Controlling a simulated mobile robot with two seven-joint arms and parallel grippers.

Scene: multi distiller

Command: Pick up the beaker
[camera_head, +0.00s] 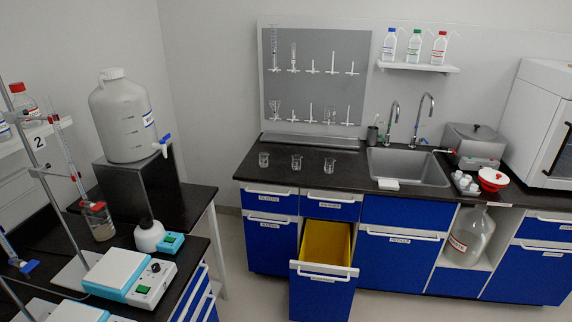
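Three small clear glass beakers stand upright in a row on the black counter left of the sink: a left beaker (264,160), a middle beaker (297,163) and a right beaker (329,166). Another glass vessel (99,222), holding some pale contents, stands on the left bench below a red-topped burette. Which beaker the task means cannot be told from the view. Neither of my grippers shows in the head view.
A drawer (326,275) with a yellow inside stands open below the beakers. The sink (408,167) with tall taps lies to their right. Floor shows between the benches.

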